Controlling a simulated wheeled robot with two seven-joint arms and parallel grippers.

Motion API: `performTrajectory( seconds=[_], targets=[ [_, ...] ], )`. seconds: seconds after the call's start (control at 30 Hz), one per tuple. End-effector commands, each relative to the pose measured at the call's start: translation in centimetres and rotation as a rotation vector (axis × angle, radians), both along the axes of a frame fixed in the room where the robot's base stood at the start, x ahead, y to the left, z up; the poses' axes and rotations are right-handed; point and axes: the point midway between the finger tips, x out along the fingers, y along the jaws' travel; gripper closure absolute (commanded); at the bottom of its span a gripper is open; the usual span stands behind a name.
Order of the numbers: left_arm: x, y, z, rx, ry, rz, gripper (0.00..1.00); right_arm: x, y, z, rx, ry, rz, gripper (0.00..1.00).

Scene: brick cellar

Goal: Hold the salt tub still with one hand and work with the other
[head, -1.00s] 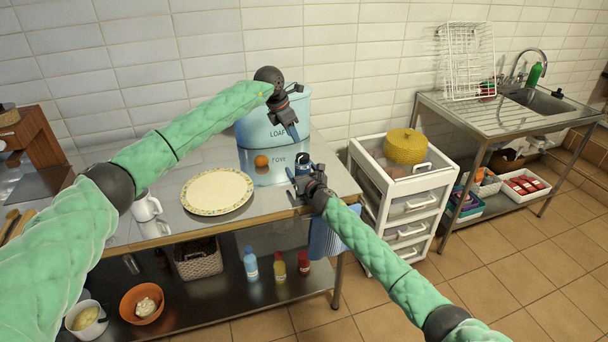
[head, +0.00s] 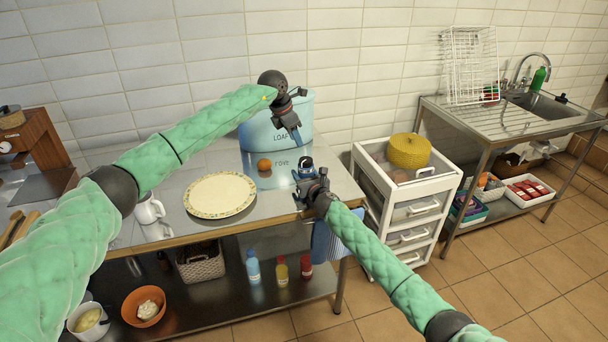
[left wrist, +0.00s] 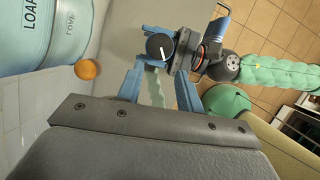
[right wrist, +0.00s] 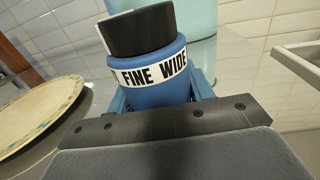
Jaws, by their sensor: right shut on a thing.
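The salt tub (right wrist: 150,75) is blue with a black lid and a white band reading "FINE WIDE" in the right wrist view. My right gripper (head: 306,172) is shut on the tub, which stands upright at the table's right front part; the tub (head: 304,161) is small and partly hidden in the head view. My left gripper (head: 296,136) is above and behind the tub, pointing down, empty. In the left wrist view its two blue fingers (left wrist: 158,85) are apart, with the tub's black lid (left wrist: 160,46) beyond them, not touching.
A blue loaf bin (head: 290,122) stands at the back of the metal table, with an orange (head: 264,165) in front. A cream plate (head: 219,195) lies left of the tub. A white drawer unit (head: 430,190) stands right of the table. A blue cloth (head: 330,243) hangs at the front edge.

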Motion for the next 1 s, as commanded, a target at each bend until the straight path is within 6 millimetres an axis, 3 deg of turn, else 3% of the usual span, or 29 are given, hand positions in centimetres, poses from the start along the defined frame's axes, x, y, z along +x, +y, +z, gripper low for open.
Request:
performTrajectory(
  seconds=[0.47,0.5,0.63,1.0],
  targets=[
    [0.0,0.0,0.0,0.000,0.000,0.000,0.64,0.0,0.0,0.0,0.000,0.001,0.000,0.74],
    [0.0,0.0,0.0,0.000,0.000,0.000,0.62,0.0,0.0,0.0,0.000,0.001,0.000,0.74],
    [-0.2,-0.1,-0.2,-0.013,0.010,0.005,0.36,0.0,0.0,0.0,0.000,0.001,0.000,0.74],
    [-3.5,-3.3,-2.7,-0.296,0.282,0.185,0.35,0.0,0.0,0.0,0.000,0.001,0.000,0.74]
  ],
)
